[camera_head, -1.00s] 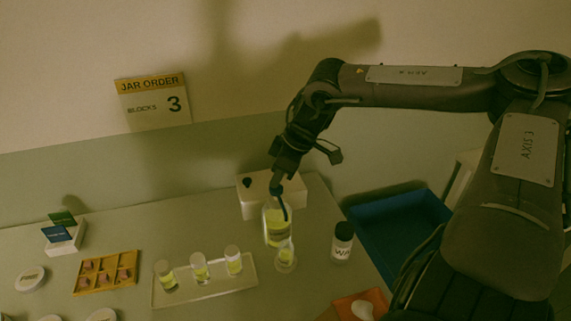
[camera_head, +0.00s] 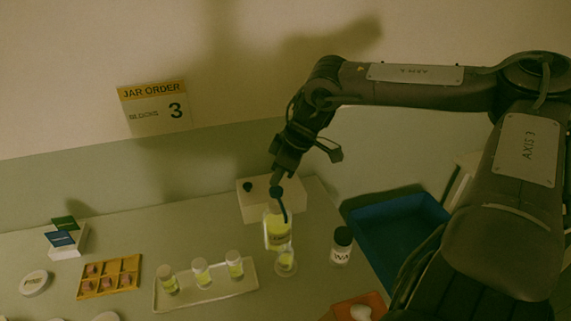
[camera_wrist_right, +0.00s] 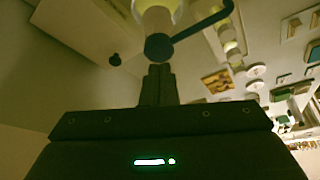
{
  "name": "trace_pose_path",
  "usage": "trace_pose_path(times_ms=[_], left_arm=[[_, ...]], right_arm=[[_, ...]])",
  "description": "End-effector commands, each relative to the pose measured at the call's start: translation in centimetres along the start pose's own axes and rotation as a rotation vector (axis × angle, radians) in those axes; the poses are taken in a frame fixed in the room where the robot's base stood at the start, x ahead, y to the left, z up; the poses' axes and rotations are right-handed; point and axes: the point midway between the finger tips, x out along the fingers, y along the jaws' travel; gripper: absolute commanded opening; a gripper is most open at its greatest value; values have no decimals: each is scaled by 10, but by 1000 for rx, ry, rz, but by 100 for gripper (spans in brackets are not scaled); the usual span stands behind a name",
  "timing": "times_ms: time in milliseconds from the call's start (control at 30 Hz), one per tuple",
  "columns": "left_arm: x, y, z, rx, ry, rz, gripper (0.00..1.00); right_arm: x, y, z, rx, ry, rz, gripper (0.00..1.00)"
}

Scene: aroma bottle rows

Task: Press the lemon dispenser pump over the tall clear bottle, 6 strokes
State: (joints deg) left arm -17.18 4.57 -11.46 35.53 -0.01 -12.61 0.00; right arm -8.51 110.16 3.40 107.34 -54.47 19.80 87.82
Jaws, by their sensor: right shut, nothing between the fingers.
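The lemon dispenser (camera_head: 278,232) is a clear bottle of yellow liquid with a dark blue pump head (camera_head: 276,191) and a spout bent down toward the front right. A clear bottle (camera_head: 286,262) with yellow liquid stands just in front of it, below the spout. My right gripper (camera_head: 279,177) is shut and empty, pointing down just over the pump head. In the right wrist view the shut fingertips (camera_wrist_right: 159,70) are close to the round pump head (camera_wrist_right: 158,46); I cannot tell whether they touch. My left gripper is not in view.
A tray (camera_head: 215,293) with several small yellow-filled bottles is to the left. A black-capped bottle (camera_head: 341,246) stands to the right, near a blue bin (camera_head: 395,228). A white box (camera_head: 258,208) is behind the dispenser. An orange tray (camera_head: 372,300) is at the front.

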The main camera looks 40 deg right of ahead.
Motion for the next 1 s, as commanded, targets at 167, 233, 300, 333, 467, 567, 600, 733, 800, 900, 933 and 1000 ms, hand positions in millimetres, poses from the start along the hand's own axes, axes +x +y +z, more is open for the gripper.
trace_pose_path(times_ms=[167,233,300,333,467,567,600,733,800,900,933,1000], left_arm=[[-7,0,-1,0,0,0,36],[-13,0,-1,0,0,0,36],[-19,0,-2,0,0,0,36],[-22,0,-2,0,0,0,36],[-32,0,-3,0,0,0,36],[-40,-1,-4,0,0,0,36],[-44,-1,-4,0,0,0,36],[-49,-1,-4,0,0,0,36],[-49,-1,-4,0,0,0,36],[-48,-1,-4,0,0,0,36],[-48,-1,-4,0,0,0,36],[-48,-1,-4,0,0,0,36]], right_arm=[[-8,0,-4,0,1,1,0],[-15,0,-7,0,1,1,0],[-22,0,-9,0,1,0,0],[-25,0,-10,0,1,0,0],[-37,0,-16,0,0,0,0],[-46,0,-20,0,1,0,0],[-50,0,-21,0,1,0,0],[-57,0,-24,0,1,0,0],[-57,0,-24,0,1,0,0],[-56,0,-24,0,0,0,0],[-56,0,-24,0,0,0,0],[-55,0,-24,0,0,0,0]])
